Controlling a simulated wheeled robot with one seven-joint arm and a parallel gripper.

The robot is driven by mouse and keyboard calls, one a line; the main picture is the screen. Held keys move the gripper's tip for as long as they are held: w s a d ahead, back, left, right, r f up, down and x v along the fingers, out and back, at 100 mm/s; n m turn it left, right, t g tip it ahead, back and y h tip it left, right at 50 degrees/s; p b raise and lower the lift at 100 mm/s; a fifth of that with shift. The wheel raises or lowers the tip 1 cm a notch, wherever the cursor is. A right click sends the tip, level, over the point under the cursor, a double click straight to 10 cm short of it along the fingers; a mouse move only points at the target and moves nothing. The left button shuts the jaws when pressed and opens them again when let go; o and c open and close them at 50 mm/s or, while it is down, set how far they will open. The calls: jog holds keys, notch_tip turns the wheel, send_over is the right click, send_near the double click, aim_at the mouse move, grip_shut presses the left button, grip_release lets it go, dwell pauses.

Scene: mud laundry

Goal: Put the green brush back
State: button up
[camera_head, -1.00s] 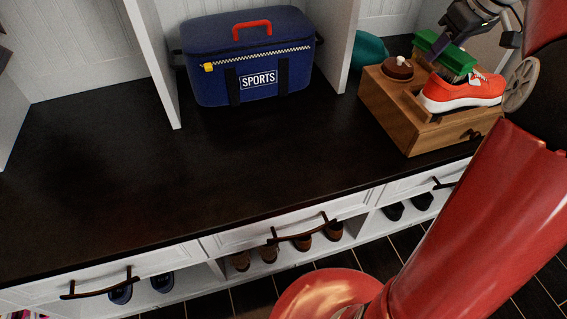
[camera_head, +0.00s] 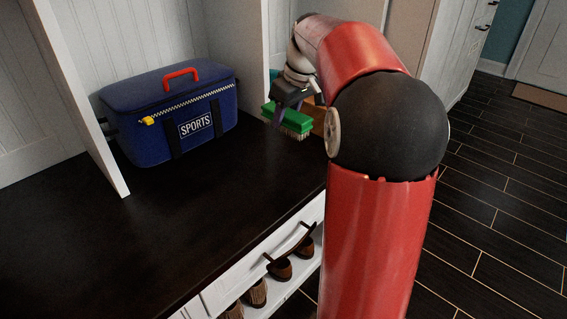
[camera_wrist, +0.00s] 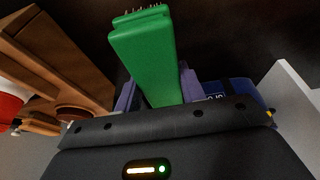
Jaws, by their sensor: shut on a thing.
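The green brush (camera_head: 293,117) is in my gripper (camera_head: 290,97), bristles facing down, in front of the wooden box (camera_head: 319,120) and above the dark bench top. In the wrist view, the green brush (camera_wrist: 145,60) sits between the two fingers of my gripper (camera_wrist: 158,90), its bristles at the far end. The wooden box (camera_wrist: 50,55) stands to the left there, apart from the brush. A round brown tin (camera_wrist: 73,112) and part of a red and white shoe (camera_wrist: 10,104) show beside it. My arm hides most of the box in the head view.
A blue sports bag (camera_head: 165,118) stands on the bench top (camera_head: 130,230), left of the brush, past a white divider (camera_head: 238,48). The bench top in front of the bag is clear. Brown shoes (camera_head: 280,268) sit in the cubby below. Open dark floor (camera_head: 500,200) lies right.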

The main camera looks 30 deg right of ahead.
notch_tip(320, 180, down, 12)
jog(key=shift+f+b, duration=0.15)
jog(key=shift+b, duration=0.95)
jog(key=shift+f, duration=0.1)
jog(key=shift+f, duration=0.15)
jog(key=o, duration=1.2)
